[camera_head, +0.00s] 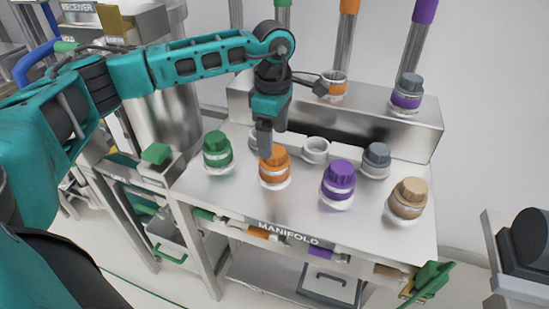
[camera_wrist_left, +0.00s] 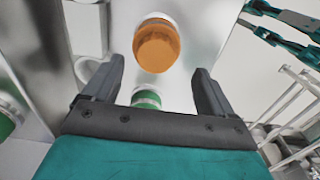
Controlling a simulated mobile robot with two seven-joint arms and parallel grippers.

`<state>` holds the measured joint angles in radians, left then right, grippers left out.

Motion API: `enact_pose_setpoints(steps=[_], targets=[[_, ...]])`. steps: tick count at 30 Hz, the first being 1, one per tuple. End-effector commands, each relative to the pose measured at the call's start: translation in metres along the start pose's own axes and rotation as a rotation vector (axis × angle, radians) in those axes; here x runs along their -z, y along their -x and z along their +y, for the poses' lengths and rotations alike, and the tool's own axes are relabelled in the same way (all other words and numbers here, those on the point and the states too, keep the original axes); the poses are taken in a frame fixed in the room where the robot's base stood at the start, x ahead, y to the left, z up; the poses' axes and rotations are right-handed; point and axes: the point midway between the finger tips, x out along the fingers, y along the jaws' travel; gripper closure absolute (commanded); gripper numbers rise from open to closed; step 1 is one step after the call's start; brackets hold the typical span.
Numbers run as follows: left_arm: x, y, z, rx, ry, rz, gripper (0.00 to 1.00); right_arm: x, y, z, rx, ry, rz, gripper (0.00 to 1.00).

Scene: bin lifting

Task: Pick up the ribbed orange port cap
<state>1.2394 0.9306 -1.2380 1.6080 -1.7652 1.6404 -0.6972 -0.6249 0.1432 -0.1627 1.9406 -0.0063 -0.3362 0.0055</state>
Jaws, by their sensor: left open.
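The ribbed orange port cap (camera_head: 274,158) sits upright on a white-ringed port on the steel manifold bench (camera_head: 300,213). In the left wrist view the orange cap (camera_wrist_left: 157,47) is just ahead of the fingertips, near the middle of the gap between them. My left gripper (camera_head: 265,147) is open and empty, pointing down just behind and left of the cap in the head view; in its wrist view the left gripper (camera_wrist_left: 160,66) shows both fingers apart. I cannot tell whether a finger touches the cap. My right gripper is not identifiable.
A green cap (camera_head: 217,150) stands left of the orange one. A purple cap (camera_head: 339,180), a grey cap (camera_head: 376,158) and a tan cap (camera_head: 408,197) stand to its right. An empty white port (camera_head: 315,150) is close behind. A raised steel ledge (camera_head: 300,117) carries pipes.

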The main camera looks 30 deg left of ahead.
Motion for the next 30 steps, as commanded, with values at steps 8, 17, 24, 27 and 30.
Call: enact_pose_setpoints(steps=[8,17,24,27,30], targets=[[0.0,-0.039,0.005,0.002,0.0,-0.001,0.14,0.004,0.003,0.0,0.0,0.0,0.0,0.3],[-0.001,-0.044,0.005,0.0,0.0,-0.002,0.14,0.004,0.003,0.0,0.0,0.0,0.0,0.3],[-0.001,-0.043,0.005,0.0,0.0,-0.002,0.37,0.004,0.003,0.0,0.0,0.0,0.0,0.3],[-0.001,-0.043,0.005,0.0,0.0,-0.003,0.47,0.004,0.003,0.0,0.0,0.0,0.0,0.3],[-0.001,-0.043,0.005,0.0,0.0,-0.003,0.56,0.004,0.003,0.0,0.0,0.0,0.0,0.3]])
